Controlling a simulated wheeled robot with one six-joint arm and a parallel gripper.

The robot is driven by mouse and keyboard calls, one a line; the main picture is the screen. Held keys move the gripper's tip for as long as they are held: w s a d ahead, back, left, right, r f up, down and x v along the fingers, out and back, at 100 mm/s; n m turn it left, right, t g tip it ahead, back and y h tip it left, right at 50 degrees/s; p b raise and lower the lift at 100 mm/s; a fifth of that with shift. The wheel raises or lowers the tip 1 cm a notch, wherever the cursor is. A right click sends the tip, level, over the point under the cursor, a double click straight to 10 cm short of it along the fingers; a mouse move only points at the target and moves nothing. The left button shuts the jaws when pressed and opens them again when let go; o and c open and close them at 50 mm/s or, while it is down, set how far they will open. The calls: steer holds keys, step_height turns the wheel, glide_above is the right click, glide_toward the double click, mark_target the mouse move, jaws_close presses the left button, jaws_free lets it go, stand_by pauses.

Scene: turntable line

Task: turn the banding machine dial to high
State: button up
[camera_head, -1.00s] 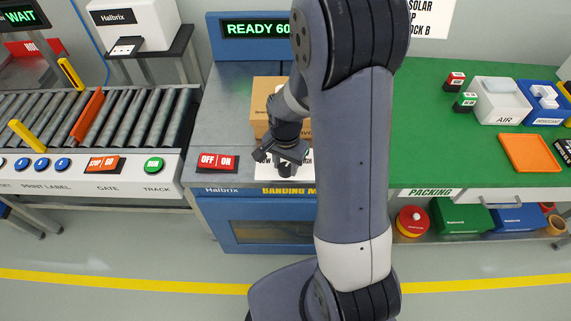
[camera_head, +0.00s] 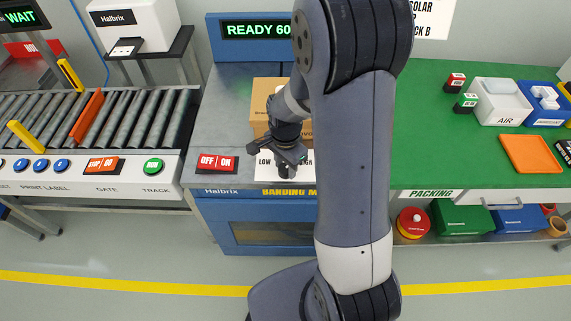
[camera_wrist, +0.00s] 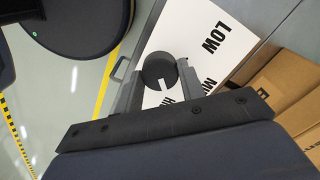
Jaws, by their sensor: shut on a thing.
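The round black dial (camera_wrist: 158,67) sits on a white label plate (camera_wrist: 183,35) of the banding machine (camera_head: 265,225). My gripper (camera_wrist: 162,78) is shut on the dial, with one finger on each side. A white mark shows at the dial's lower edge in the wrist view, towards the partly hidden label beginning with H. The LOW label is in clear view there; the middle label is partly covered by a finger. In the head view my gripper (camera_head: 287,168) is over the plate and hides the dial. LOW shows left of it and HIGH right.
A brown box (camera_head: 264,104) stands on the machine just behind my gripper. An OFF/ON switch (camera_head: 217,164) is to the left on the machine's front. The machine's display (camera_head: 256,29) reads READY 60. A green packing table (camera_head: 430,150) is at the right.

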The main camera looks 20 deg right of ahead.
mark_target(286, 168)
steer(key=o, duration=1)
step_height(286, 168, up, 11)
steer(key=shift+f+p, duration=0.1)
steer(key=shift+p, duration=0.35)
step_height(286, 168, down, 11)
steer(key=shift+b, duration=0.5)
steer(key=shift+n, duration=0.3)
steer(key=shift+r, duration=0.2)
